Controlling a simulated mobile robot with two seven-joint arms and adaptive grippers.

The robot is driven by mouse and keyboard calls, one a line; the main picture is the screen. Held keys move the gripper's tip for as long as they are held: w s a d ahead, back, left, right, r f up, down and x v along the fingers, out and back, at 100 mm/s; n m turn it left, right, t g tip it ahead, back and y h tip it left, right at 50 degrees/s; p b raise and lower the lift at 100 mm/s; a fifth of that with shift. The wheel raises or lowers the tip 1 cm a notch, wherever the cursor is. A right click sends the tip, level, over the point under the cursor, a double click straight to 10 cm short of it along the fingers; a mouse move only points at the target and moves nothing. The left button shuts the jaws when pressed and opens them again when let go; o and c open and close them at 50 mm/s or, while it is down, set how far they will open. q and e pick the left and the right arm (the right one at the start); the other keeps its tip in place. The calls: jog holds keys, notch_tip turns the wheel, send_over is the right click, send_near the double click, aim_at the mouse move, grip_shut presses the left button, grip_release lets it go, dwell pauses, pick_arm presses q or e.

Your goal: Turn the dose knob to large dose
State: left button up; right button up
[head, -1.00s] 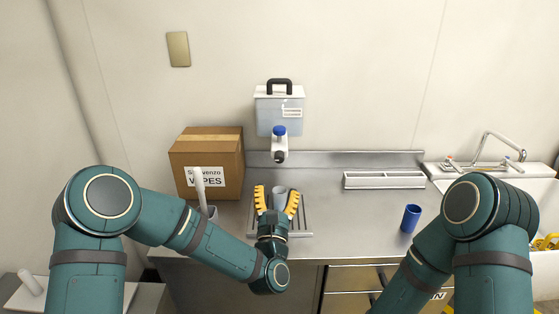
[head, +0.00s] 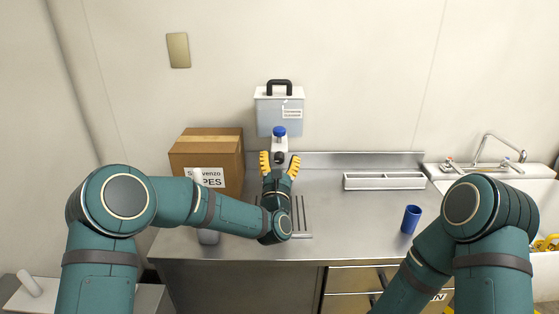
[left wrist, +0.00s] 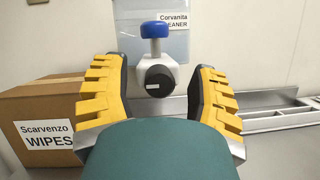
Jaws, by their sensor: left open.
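A wall-mounted dispenser (head: 279,112) with a clear tank and black handle hangs at the back. Its valve has a blue top (head: 279,131), which also shows in the left wrist view (left wrist: 154,29). On the valve's front is a round black knob (left wrist: 160,78) with a small white mark on its lower left. My left gripper (head: 280,163) is open, its yellow-padded fingers pointing at the valve. In the left wrist view the knob lies between the two fingers (left wrist: 160,95), apparently untouched. The setting is unreadable. My right gripper is out of view.
A cardboard wipes box (head: 207,157) stands close to the left of my gripper. A slotted drain tray (head: 302,222) lies below it. A blue cup (head: 411,219) and a white divided tray (head: 384,181) stand to the right. The middle right counter is clear.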

pick_arm(q)
grip_shut()
